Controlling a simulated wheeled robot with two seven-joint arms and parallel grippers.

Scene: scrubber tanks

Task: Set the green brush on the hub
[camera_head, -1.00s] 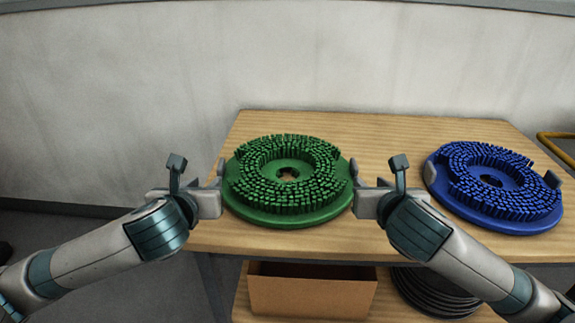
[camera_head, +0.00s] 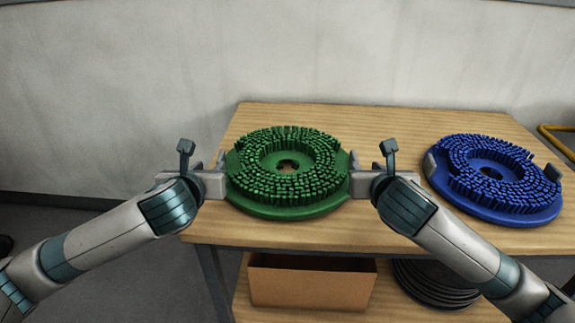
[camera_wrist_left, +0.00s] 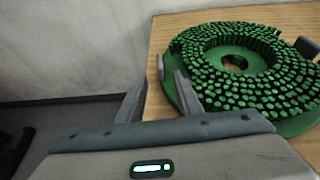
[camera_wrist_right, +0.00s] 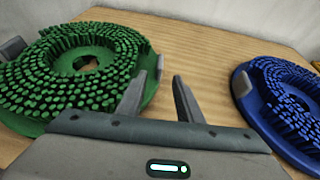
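The green brush (camera_head: 287,205) is a round disc with bristles upward and a central hole. It lies flat on the wooden table, with a small grey tab on each side of its rim. My left gripper (camera_head: 221,172) is at its left edge; in the left wrist view the fingers (camera_wrist_left: 160,80) stand apart, with the left tab (camera_wrist_left: 160,67) just ahead between them. My right gripper (camera_head: 352,173) is at its right edge; in the right wrist view its fingers (camera_wrist_right: 155,82) are also apart, facing the right tab (camera_wrist_right: 160,66). No hub is recognisable.
A blue brush (camera_head: 492,208) with grey tabs lies on the table (camera_head: 385,130) to the right. Bare wood separates the two brushes. A cardboard box (camera_head: 310,285) and a stack of dark discs (camera_head: 430,290) are on the shelf below. A wall stands behind.

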